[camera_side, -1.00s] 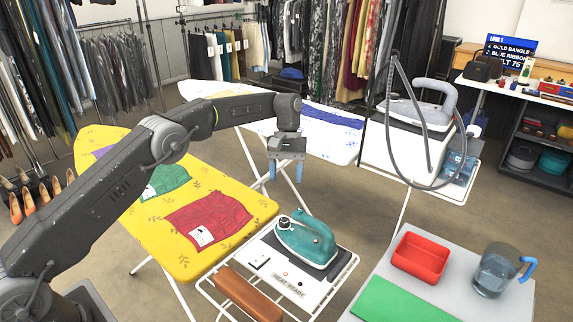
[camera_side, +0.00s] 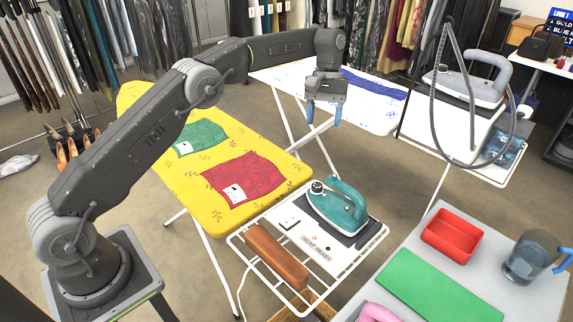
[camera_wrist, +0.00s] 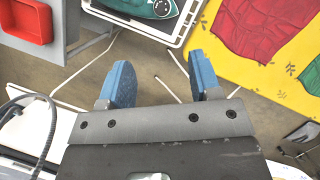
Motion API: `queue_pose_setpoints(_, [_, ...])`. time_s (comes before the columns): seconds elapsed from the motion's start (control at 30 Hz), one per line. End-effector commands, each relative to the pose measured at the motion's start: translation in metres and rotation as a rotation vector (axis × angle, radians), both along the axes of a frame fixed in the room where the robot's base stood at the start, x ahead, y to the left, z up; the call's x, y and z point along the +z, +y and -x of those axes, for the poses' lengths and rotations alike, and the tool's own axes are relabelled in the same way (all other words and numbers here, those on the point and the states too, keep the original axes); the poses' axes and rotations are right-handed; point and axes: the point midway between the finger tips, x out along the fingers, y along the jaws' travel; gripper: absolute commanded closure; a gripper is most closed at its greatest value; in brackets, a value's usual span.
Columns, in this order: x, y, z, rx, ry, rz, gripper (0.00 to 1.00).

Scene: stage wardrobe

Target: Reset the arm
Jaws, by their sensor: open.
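My gripper (camera_side: 323,112) hangs in the air with its blue fingers pointing down, over the gap between the yellow ironing board and the white one. In the wrist view the two blue fingers of my gripper (camera_wrist: 161,82) stand apart with only floor between them. It is open and empty. My arm reaches across above the yellow board, touching nothing that I can see.
The yellow board (camera_side: 158,109) carries a red cloth (camera_side: 262,178) and a green cloth (camera_side: 206,137). A teal iron (camera_side: 340,205) stands on a white rack beside a brown block (camera_side: 276,256). A red tray (camera_side: 452,235) and glass jug (camera_side: 527,258) stand at right.

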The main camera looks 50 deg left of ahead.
Motion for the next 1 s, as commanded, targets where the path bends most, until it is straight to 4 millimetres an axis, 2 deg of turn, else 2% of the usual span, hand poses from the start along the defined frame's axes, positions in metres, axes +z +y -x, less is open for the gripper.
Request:
queue_pose_setpoints(0.03, [0.022, -0.001, 0.007, -0.015, -0.037, -0.005, 0.42])
queue_pose_setpoints(0.2, [0.075, -0.003, 0.04, -0.074, -0.156, -0.026, 0.42])
queue_pose_setpoints(0.37, [0.114, -0.005, 0.084, -0.136, -0.267, -0.051, 0.42])
queue_pose_setpoints(0.5, [0.136, -0.006, 0.13, -0.195, -0.363, -0.079, 0.42])
queue_pose_setpoints(0.63, [0.147, -0.006, 0.177, -0.251, -0.45, -0.107, 0.42])
queue_pose_setpoints(0.77, [0.147, -0.006, 0.226, -0.31, -0.537, -0.138, 0.42])
queue_pose_setpoints(0.87, [0.139, -0.005, 0.263, -0.357, -0.6, -0.165, 0.42])
queue_pose_setpoints(1.0, [0.119, -0.004, 0.31, -0.421, -0.687, -0.203, 0.42])
